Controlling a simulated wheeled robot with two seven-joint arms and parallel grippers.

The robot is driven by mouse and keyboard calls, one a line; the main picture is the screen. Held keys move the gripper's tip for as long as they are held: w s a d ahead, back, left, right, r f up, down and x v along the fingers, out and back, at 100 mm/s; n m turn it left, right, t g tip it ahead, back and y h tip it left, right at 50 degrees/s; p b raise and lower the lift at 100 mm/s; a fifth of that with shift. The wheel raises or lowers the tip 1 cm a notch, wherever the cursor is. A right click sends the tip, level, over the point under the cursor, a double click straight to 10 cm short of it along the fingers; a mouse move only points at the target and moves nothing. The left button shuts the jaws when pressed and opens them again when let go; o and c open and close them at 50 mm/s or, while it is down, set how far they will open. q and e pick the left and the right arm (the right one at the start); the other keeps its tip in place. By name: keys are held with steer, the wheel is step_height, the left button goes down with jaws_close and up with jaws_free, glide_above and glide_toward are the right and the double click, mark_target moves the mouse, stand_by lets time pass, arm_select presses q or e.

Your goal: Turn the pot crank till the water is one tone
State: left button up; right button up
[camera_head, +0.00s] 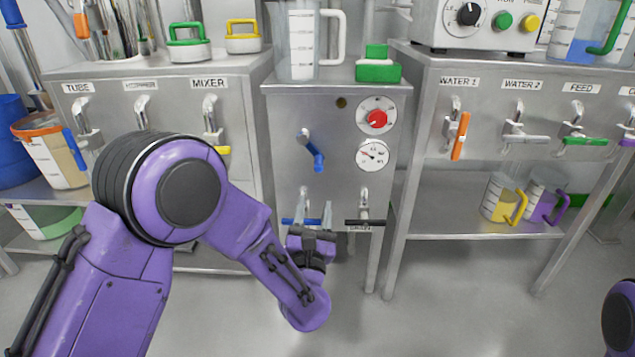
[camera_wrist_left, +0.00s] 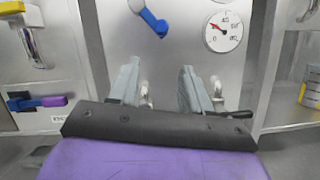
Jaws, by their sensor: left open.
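A blue-handled crank (camera_head: 314,155) sits on the front panel of the middle steel cabinet (camera_head: 335,110), its handle slanting down to the right. It also shows at the top of the left wrist view (camera_wrist_left: 152,20). My left gripper (camera_head: 314,212) is open below the crank, apart from it, in front of the cabinet's lower panel. In the left wrist view its two grey fingers (camera_wrist_left: 158,85) stand apart with nothing held between them. I cannot make out a pot or the tone of its water. My right gripper is out of view.
A red knob (camera_head: 377,119) and a gauge (camera_head: 372,155) sit right of the crank. A blue lever (camera_head: 300,221) and a black drain lever (camera_head: 365,222) are low on the panel.

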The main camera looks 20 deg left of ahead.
mark_target(319, 165)
arm_select(q)
steer(key=shift+n+t, duration=0.4)
steer(key=shift+n, duration=0.5)
steer(key=b+x, duration=0.1)
steer(key=x, duration=0.4)
steer(key=r+b+x, duration=0.1)
steer(key=x, duration=0.4)
steer(key=shift+s+d+r+b, duration=0.1)
steer(key=shift+d+r+b, duration=0.1)
steer(key=shift+b, duration=0.1)
steer(key=shift+w+a+r, duration=0.15)
steer(key=shift+w+r, duration=0.15)
steer(key=shift+w, duration=0.15)
jaws_close()
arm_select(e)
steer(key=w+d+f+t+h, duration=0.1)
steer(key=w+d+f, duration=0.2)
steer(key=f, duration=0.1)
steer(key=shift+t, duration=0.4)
